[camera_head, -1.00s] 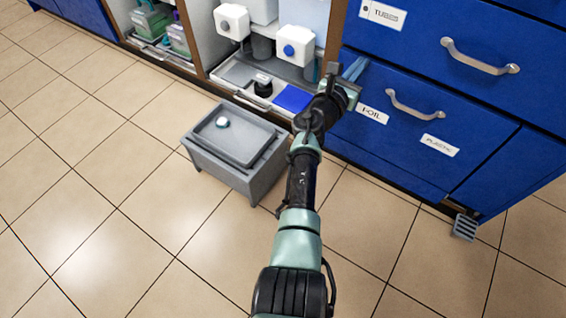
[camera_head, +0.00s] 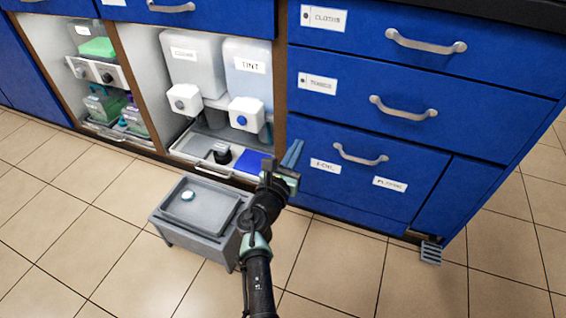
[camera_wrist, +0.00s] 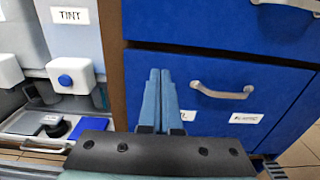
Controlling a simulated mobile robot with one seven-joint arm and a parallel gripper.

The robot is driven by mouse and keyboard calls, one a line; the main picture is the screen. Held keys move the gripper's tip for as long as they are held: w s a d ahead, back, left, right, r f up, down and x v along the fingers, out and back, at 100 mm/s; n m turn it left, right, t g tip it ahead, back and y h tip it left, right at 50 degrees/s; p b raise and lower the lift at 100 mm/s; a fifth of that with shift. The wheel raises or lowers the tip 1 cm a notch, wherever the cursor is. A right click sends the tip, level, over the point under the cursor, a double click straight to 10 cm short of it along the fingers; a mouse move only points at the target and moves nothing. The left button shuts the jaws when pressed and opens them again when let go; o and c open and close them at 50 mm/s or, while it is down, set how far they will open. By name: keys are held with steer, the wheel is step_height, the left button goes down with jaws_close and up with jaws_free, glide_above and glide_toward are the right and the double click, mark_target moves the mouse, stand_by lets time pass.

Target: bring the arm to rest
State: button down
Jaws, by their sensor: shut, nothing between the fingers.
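My gripper (camera_head: 293,153) is at the end of my outstretched arm, in front of the lowest blue drawer (camera_head: 350,172). In the wrist view its two blue-grey fingers (camera_wrist: 159,95) lie side by side, shut, with nothing between them. The fingers point toward the cabinet front. The gap between the fingertips and the drawer face is hard to judge.
Shelves hold a container labelled TINT (camera_head: 248,70) with a blue-button dispenser (camera_head: 246,114). Tiled floor (camera_head: 90,225) at left is clear.

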steer(key=p+v, duration=0.2)
steer(key=v, duration=0.4)
steer(key=s+d+r+m+t+p, duration=0.1)
steer(key=d+r+m+p, duration=0.15)
steer(key=r+m, duration=1.25)
steer(key=s+d+r+m+t+p, duration=0.15)
steer(key=r+m+p, duration=0.35)
steer(key=r, duration=1.8)
steer(key=s+a+r+m+t+y+p, duration=0.1)
steer(key=s+r+m+t+y+p, duration=0.2)
steer(key=s+r, duration=0.55)
steer(key=s+r+m+t+y+p, duration=0.15)
steer(key=s+r+m, duration=0.35)
steer(key=r, duration=0.7)
steer(key=s+a+r+m+t+y+p, duration=0.1)
steer(key=s+r+m+t, duration=0.25)
steer(key=s+r, duration=0.55)
step_height(320, 180, up, 37)
steer(key=w+p, duration=0.2)
steer(key=p, duration=3.3)
steer(key=shift+w+m, duration=0.2)
steer(key=shift+m, duration=0.25)
steer(key=shift+f, duration=0.15)
